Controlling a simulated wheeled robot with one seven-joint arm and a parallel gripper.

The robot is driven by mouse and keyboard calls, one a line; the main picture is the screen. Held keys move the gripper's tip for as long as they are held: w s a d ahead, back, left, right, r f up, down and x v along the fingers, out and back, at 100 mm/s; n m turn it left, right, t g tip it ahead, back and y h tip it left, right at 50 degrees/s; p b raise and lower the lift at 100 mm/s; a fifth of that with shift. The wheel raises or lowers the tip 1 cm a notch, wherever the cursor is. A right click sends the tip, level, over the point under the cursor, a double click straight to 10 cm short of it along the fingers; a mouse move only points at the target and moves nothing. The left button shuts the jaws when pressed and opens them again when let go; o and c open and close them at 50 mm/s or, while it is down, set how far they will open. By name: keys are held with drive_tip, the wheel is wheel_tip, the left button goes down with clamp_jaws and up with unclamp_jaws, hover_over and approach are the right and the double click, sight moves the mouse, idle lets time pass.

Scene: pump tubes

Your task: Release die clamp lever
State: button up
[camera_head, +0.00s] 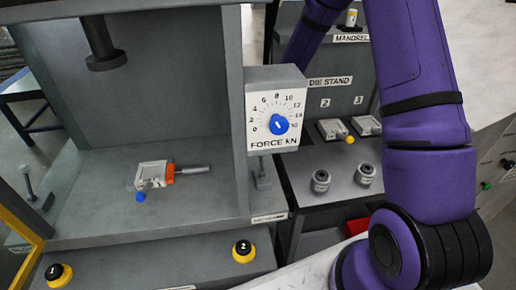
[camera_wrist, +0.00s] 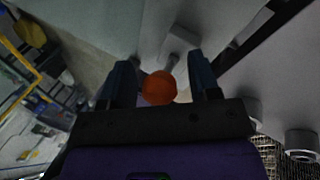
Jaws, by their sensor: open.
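A grey clamp fixture (camera_head: 151,174) sits on the press bed in the head view, with a lever ending in a blue ball (camera_head: 141,197) at its front. An orange block and a grey tube (camera_head: 194,170) are at its right side. My gripper (camera_wrist: 162,76) is open in the wrist view. An orange-red ball (camera_wrist: 159,88) shows between its fingers; I see no clear contact, and what it belongs to is unclear. A grey part (camera_wrist: 180,42) lies beyond it. The head view does not show my gripper.
A FORCE KN dial box (camera_head: 276,108) with a blue knob hangs on the press's right post. The die stand (camera_head: 333,165) behind holds numbered fixtures, one with a yellow ball (camera_head: 350,139), and two grey cylinders. Two push buttons (camera_head: 243,251) line the front ledge.

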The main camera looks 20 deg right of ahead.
drive_tip(key=shift+a+f, duration=0.1)
drive_tip(key=shift+f, duration=0.1)
clamp_jaws()
drive_tip(key=shift+s+r+t, duration=0.3)
drive_tip(key=shift+s+t, duration=0.2)
drive_tip(key=shift+t, duration=0.2)
unclamp_jaws()
drive_tip(key=shift+r, duration=0.1)
drive_tip(key=v, duration=1)
drive_tip(key=shift+r, duration=0.3)
